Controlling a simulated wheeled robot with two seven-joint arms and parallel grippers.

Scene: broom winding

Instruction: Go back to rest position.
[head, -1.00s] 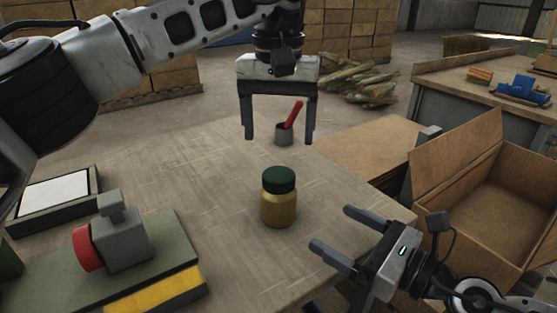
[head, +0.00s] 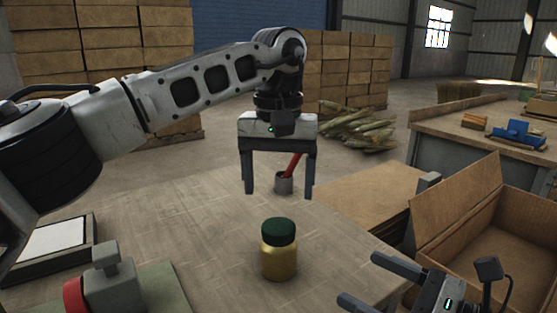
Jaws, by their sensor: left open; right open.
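My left gripper (head: 278,190) hangs fingers down over the wooden table (head: 190,225), open and empty. Behind its right finger stands a small grey cup (head: 284,184) with a red-handled tool (head: 293,164) in it. My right gripper (head: 358,279) is at the bottom right, open and empty, its fingers pointing left over the table's right side. A gold jar with a dark green lid (head: 279,257) stands upright on the table between the two grippers, apart from both.
A grey device with a red part (head: 108,283) and a framed white panel (head: 55,238) are at the left. An open cardboard box (head: 490,240) stands at the right. A workbench (head: 470,130) with a blue tool (head: 517,134), corn-like bundles (head: 357,127) and stacked boxes (head: 75,55) are behind.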

